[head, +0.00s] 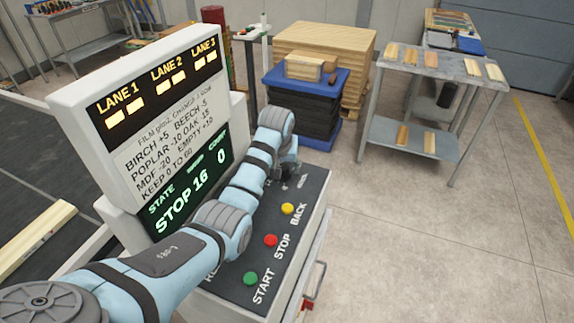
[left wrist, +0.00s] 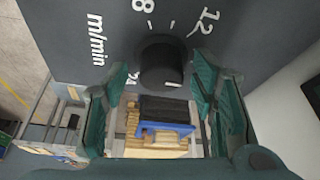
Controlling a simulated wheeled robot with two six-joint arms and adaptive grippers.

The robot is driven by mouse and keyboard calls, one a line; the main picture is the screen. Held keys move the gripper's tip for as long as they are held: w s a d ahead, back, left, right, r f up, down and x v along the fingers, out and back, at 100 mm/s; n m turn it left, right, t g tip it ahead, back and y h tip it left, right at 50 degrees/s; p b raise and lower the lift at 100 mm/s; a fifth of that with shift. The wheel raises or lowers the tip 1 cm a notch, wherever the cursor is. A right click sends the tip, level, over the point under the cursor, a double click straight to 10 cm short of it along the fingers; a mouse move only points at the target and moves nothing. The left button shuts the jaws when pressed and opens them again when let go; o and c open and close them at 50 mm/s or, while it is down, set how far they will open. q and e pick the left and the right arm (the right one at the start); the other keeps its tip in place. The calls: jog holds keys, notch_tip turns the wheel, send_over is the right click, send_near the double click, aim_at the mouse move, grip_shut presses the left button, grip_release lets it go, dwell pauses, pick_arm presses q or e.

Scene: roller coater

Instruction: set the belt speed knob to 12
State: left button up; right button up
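The belt speed knob (left wrist: 160,62) is a black round knob on the dark panel, with a white mark at the lower right of its face in the left wrist view. My left gripper (left wrist: 163,68) is open, with one finger on each side of the knob and small gaps visible; contact is not clear. In the head view my left arm reaches over the panel and its gripper (head: 288,168) hides the knob. The display (head: 188,190) reads STOP, speed 16, count 0. My right gripper is out of view.
Green START (head: 250,278), red STOP (head: 270,240) and yellow BACK (head: 288,208) buttons lie on the panel (head: 318,190) close to my left arm. The sign screen (head: 150,100) stands left of the arm.

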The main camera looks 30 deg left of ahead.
pick_arm(q)
jog(key=shift+s+r, duration=0.15)
jog(key=shift+s, duration=0.1)
jog(key=shift+s+r, duration=0.1)
jog(key=shift+s, duration=0.05)
jog(key=c, duration=1.1)
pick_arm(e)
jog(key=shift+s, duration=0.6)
